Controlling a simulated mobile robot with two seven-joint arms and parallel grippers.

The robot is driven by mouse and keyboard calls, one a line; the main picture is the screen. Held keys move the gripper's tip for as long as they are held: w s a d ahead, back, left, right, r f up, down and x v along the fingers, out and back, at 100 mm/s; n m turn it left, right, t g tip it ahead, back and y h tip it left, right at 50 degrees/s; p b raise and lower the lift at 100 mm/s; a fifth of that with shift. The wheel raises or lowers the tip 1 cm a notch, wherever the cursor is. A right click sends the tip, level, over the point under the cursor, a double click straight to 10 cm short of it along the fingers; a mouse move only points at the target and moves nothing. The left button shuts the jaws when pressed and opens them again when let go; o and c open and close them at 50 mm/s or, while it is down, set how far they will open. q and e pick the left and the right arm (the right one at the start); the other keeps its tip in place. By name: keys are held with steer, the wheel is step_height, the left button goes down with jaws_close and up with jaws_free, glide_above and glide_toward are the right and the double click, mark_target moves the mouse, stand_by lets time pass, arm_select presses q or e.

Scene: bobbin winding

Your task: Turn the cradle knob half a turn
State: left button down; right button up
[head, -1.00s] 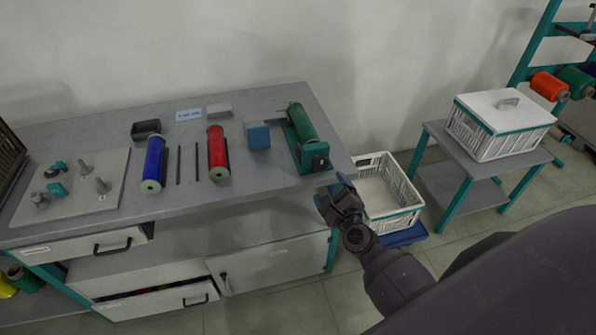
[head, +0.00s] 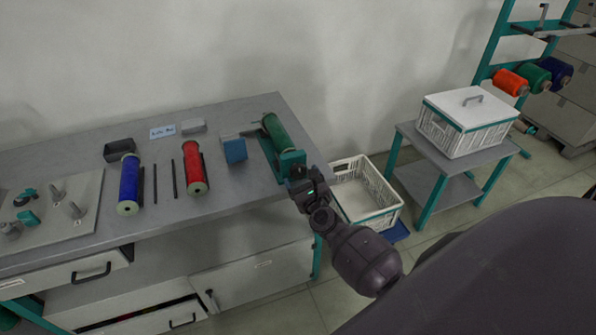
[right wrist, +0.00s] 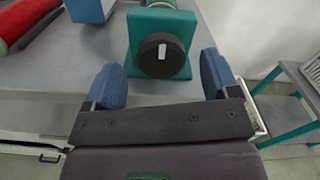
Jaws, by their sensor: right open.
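The cradle (head: 292,158) is a teal frame holding a green bobbin (head: 275,133) at the right end of the bench. Its knob (right wrist: 161,55) is a black disc with a white mark near upright, on the teal end plate (right wrist: 140,28) in the right wrist view. My right gripper (head: 300,182) is at the cradle's front end. In the right wrist view its two blue fingers (right wrist: 160,82) stand open, one on each side of the knob, with gaps and nothing between them gripped. In the head view the gripper hides the knob. My left gripper is not in view.
A blue block (head: 235,151) stands left of the cradle, then red (head: 194,172) and blue (head: 129,182) bobbins and two dark rods. A white crate (head: 375,217) is on the floor right of the bench. A lidded basket (head: 465,125) stands on a side table.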

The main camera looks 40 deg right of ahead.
mark_target(299, 173)
steer(key=shift+x, duration=1.7)
steer(key=c, duration=0.9)
